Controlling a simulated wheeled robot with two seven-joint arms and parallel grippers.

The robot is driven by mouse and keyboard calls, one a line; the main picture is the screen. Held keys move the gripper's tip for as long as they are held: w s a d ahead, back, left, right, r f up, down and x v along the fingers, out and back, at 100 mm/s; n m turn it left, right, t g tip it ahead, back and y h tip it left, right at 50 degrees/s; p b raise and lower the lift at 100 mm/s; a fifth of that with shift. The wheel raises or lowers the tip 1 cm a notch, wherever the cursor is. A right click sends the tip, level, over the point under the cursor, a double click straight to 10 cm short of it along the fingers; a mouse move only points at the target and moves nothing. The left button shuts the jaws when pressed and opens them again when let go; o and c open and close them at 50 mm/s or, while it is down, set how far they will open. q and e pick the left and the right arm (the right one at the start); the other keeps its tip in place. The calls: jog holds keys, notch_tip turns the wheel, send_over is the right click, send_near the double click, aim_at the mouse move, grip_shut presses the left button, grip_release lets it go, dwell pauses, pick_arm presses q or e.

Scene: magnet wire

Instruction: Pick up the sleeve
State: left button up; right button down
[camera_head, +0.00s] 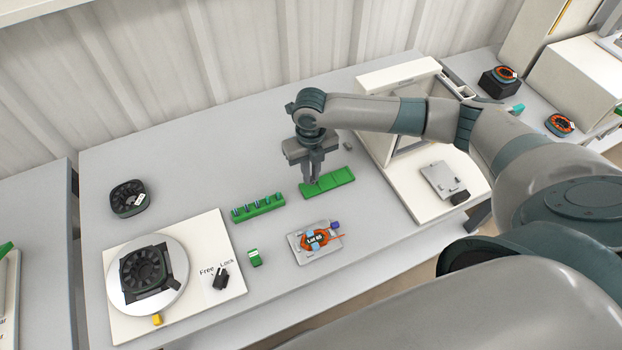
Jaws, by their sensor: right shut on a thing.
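My right gripper (313,180) points down at the left end of a flat green tray (340,177) in the middle of the table. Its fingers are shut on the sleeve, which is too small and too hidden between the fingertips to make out. I cannot tell whether the sleeve still touches the tray. My left gripper is not in view.
A green rack (258,208) with several small blue pieces stands left of the tray. A grey plate (302,256) with an orange coil (316,240) lies in front. A round turntable (172,294) sits on a white board at the left. A white open box (400,78) stands behind right.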

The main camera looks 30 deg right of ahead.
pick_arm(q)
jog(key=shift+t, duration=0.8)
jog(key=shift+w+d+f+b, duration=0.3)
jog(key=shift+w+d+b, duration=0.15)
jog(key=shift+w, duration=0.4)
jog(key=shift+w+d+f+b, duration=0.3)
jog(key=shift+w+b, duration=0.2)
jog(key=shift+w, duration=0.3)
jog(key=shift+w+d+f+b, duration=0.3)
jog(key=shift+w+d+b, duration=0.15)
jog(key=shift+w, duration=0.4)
pick_arm(e)
jog(key=s+d+r, duration=0.7)
jog(key=s+r, duration=0.1)
jog(key=shift+s+d+r, duration=0.15)
jog(key=shift+s+d, duration=0.2)
jog(key=shift+s, duration=0.05)
